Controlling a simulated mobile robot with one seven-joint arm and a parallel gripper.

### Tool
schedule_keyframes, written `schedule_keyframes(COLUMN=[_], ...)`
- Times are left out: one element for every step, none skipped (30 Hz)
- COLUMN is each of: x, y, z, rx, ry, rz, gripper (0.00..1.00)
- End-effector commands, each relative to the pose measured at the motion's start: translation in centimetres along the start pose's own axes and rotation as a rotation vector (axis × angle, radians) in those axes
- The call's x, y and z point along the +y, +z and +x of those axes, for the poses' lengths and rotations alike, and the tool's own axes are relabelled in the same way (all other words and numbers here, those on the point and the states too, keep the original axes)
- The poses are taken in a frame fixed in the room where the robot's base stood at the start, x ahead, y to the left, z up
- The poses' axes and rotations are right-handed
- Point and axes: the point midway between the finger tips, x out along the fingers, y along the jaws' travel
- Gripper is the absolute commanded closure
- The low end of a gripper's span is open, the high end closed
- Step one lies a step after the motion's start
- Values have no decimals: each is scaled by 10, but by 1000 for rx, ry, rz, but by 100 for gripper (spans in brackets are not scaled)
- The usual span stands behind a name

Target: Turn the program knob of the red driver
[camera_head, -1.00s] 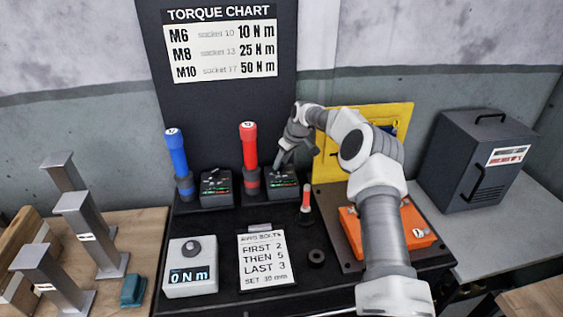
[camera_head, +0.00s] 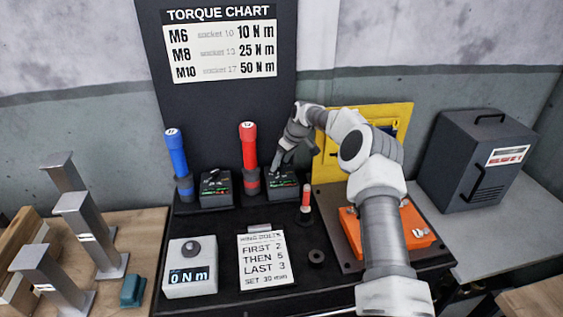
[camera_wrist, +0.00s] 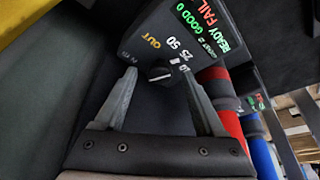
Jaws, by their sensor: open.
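The red driver (camera_head: 249,145) stands upright in its holder, with its dark control box (camera_head: 283,190) just to its right. In the wrist view the box (camera_wrist: 150,25) shows marks OUT, 50 and 25 and lit words such as READY, GOOD and FAIL. Its small dark program knob (camera_wrist: 160,73) has a pale pointer line; I cannot tell surely which mark it points at. My gripper (camera_head: 276,170) is over the box. In the wrist view my gripper (camera_wrist: 159,77) is open, its fingertips on either side of the knob with gaps visible; contact is not seen.
The blue driver (camera_head: 176,152) and its box (camera_head: 215,190) stand to the left. A small red-handled tool (camera_head: 306,198) stands upright close to the right of the red driver's box. A yellow panel (camera_head: 325,160) is behind my arm.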

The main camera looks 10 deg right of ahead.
Motion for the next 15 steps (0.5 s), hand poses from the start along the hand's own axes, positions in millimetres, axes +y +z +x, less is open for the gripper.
schedule_keyframes(x=[1,1,1,1,1,1,1,1,2,2,2,1,2,2,1], y=[0,0,0,0,0,0,0,0,0,0,0,0,0,0,0], z=[-3,-5,-10,-13,-17,-24,-29,-35,-44,-52,-58,-68,-76,-84,-93], rx=[1,1,2,2,1,2,2,2,2,2,2,2,2,2,1], ry=[1,2,2,3,2,3,3,4,5,5,4,5,5,6,4], rz=[0,0,0,1,1,1,0,0,0,0,1,0,0,-1,0], gripper=[28,28,28,28,28,28,28,28,28,28,28,28,28,28,28])
